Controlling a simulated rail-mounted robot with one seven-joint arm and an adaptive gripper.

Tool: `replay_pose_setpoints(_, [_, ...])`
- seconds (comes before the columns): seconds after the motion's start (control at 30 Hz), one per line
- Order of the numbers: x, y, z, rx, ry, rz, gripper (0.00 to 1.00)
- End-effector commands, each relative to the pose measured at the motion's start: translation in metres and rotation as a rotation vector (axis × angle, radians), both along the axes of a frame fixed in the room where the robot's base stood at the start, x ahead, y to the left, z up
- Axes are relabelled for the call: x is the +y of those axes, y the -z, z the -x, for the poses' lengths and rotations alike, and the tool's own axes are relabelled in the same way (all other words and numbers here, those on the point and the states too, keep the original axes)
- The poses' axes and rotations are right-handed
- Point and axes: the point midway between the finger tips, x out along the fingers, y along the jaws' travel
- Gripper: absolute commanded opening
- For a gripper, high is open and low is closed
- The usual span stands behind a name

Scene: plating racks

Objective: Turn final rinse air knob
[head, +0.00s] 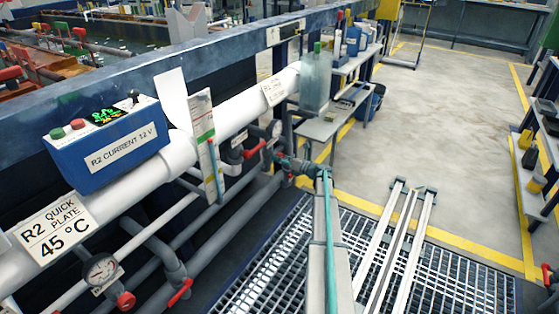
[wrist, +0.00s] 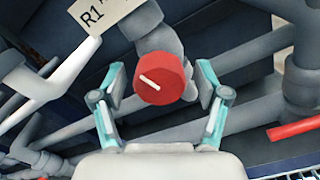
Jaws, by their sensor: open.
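A round red knob (wrist: 162,80) with a white line across its face sits on a grey pipe fitting in the wrist view. The white line slants down to the right. My gripper (wrist: 163,84) is open, with one teal-and-grey finger on each side of the knob. Gaps show between the knob and both fingers, so they appear apart. In the head view my gripper (head: 283,160) is at the pipes beyond the grating, and it largely hides the knob there. A partly cut-off tag (wrist: 97,14) reading "R1" is above the knob; no label naming final rinse air is readable.
Grey pipes (wrist: 240,112) run behind and beside the knob. A red lever handle (wrist: 292,129) is to the right. In the head view, a blue control box (head: 108,146) and pressure gauge (head: 100,268) are at left. Metal rails (head: 395,245) lie on the grating.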

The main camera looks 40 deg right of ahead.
Motion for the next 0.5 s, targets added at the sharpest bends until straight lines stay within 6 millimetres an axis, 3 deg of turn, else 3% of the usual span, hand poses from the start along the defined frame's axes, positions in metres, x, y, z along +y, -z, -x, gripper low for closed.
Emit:
replay_pose_setpoints(0.27, [0.0005, -0.0001, -0.0013, 0.0, 0.0, 0.0, 0.74])
replay_pose_setpoints(0.5, [0.0005, 0.0, -0.0011, 0.0, 0.0, 0.0, 0.36])
